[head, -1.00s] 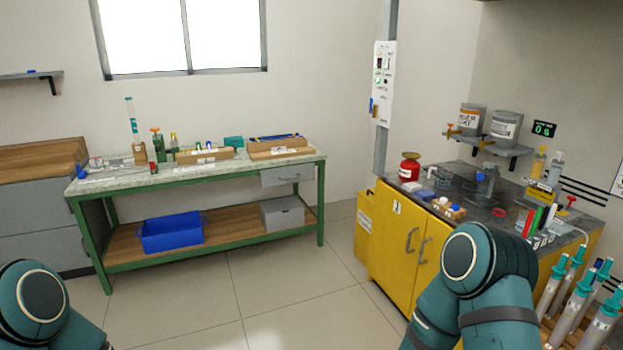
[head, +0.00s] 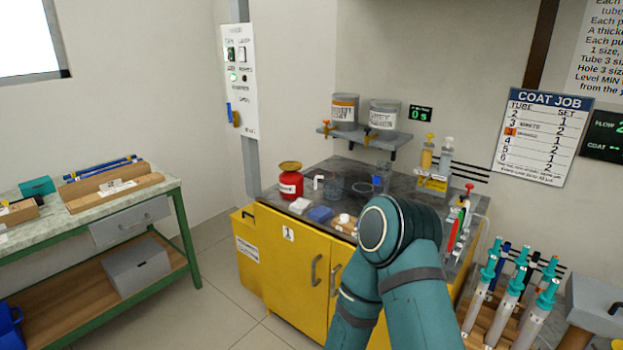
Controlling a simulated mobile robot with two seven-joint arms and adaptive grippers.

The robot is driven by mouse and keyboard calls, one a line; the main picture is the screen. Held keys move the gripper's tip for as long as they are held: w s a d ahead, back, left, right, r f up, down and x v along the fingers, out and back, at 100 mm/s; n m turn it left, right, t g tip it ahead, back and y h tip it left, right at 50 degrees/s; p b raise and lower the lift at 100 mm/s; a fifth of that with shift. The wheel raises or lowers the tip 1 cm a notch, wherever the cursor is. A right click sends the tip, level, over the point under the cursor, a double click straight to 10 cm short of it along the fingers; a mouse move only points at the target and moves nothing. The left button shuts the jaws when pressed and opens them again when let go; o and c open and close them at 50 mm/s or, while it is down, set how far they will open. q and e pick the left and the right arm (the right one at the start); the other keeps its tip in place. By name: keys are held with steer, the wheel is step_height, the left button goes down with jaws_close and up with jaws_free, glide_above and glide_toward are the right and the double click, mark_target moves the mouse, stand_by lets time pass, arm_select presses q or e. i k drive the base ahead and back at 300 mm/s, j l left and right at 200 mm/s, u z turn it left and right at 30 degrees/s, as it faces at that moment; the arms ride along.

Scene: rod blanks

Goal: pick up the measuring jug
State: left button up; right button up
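A clear, see-through vessel (head: 334,188) stands upright on the dark top of the yellow cabinet, with a white hooked part at its left that may be its handle. It may be the measuring jug, but it is too small to be sure. Only the teal links of my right arm show, in front of the cabinet. Neither gripper is in view.
A red can (head: 291,184), a blue block (head: 320,214) and small white items are near the front of the yellow cabinet (head: 285,255). Two tins (head: 344,111) sit on a wall shelf. Large syringes (head: 511,295) stand at right. A green-framed bench (head: 182,215) is left; floor lies between.

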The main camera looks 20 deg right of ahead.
mark_target(334, 182)
steer(key=i+j+z, duration=0.1)
steer(key=i+z, duration=0.35)
steer(key=i+j+z, duration=0.25)
steer(key=i+z, duration=0.15)
steer(key=i+j+z, duration=0.65)
steer(key=j+z, duration=0.25)
steer(key=l, duration=0.1)
